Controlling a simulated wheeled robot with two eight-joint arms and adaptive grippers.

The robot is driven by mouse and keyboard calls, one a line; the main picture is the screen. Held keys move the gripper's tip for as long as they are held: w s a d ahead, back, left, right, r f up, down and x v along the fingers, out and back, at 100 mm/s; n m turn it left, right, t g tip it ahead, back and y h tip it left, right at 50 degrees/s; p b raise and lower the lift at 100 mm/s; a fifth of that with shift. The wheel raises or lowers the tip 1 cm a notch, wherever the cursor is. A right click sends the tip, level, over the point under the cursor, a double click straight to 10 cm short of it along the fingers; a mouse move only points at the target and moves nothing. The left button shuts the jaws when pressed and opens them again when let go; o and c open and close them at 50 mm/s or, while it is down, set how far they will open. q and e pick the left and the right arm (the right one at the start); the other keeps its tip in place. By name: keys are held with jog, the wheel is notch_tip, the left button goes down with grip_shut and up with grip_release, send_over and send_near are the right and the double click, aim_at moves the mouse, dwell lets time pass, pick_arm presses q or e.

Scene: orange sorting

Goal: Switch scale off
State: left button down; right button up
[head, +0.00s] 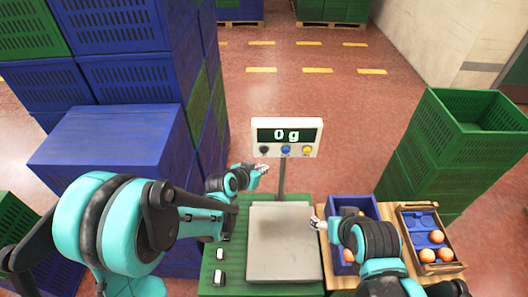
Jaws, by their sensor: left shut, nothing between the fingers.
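The scale's display (287,135) stands on a post behind its weighing plate (283,245) and is lit, reading "0 g". Below the reading are a black button (264,150), a blue button (285,150) and a yellow button (307,150). The plate is empty. My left gripper (263,168) is shut and empty, just below the display's left part, near the black button. I cannot tell whether it touches the display. My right gripper (315,223) is beside the plate's right edge, small and partly hidden by its arm; its opening is unclear.
A blue crate (338,207) and a wooden tray (405,219) with several oranges stand right of the scale. Stacked blue crates (115,135) rise at the left, green crates (440,150) at the right. The floor behind the display is clear.

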pick_arm(q)
jog(key=shift+w, duration=2.3)
jog(key=shift+w, duration=0.45)
jog(key=shift+w+b, duration=0.3)
jog(key=shift+w, duration=0.25)
jog(key=shift+s, duration=0.1)
dwell(0.4)
jog(key=shift+s, duration=0.95)
jog(key=shift+s, duration=0.1)
jog(key=s, duration=0.4)
jog(key=shift+s+b, duration=0.4)
